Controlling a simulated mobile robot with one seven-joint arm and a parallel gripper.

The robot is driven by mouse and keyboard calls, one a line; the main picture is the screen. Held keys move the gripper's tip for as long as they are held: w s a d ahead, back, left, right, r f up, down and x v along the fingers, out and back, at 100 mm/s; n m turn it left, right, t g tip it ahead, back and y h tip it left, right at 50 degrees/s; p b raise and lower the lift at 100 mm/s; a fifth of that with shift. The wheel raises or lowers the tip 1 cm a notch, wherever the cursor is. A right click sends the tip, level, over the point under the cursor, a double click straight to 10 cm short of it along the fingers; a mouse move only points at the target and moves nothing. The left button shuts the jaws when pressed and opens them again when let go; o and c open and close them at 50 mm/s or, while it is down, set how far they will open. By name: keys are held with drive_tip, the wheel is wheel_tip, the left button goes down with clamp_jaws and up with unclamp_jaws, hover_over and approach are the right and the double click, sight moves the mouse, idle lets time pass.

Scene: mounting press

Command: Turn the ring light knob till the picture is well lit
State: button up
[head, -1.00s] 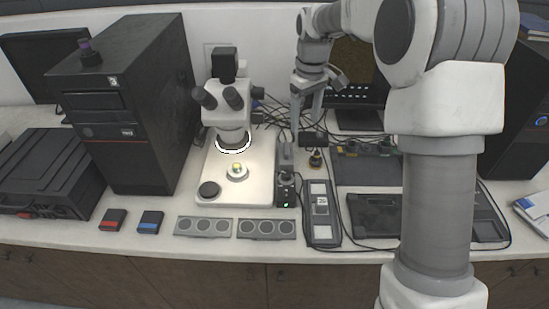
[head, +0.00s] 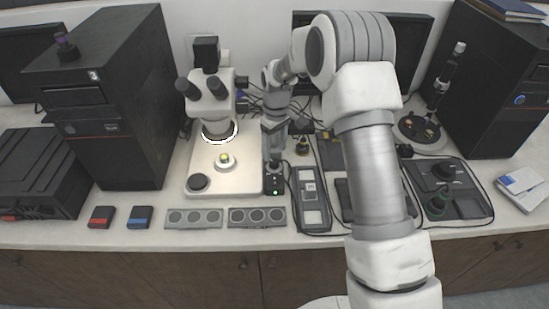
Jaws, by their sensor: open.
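The microscope (head: 208,90) stands left of centre with its ring light (head: 219,141) glowing white around the lens. A small sample (head: 225,160) lies under it on the pale base (head: 232,187). The ring light's black control box (head: 274,184), with a green lamp, stands just right of the base. My gripper (head: 272,158) is open and points down at the top of this box, around where the knob is. The fingers hide the knob, so contact cannot be told. The monitor (head: 415,45) behind my arm is mostly hidden, and no picture can be made out on it.
Two grey slotted trays (head: 194,218) and (head: 257,217) lie in front of the base. A grey panel (head: 312,205) lies right of the control box. Cables run behind it. A black computer tower (head: 110,110) stands left. A black press-like device (head: 445,190) is at the right.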

sight(274, 161)
drive_tip(key=shift+a+f, duration=0.1)
drive_tip(key=shift+f, duration=2.25)
clamp_jaws()
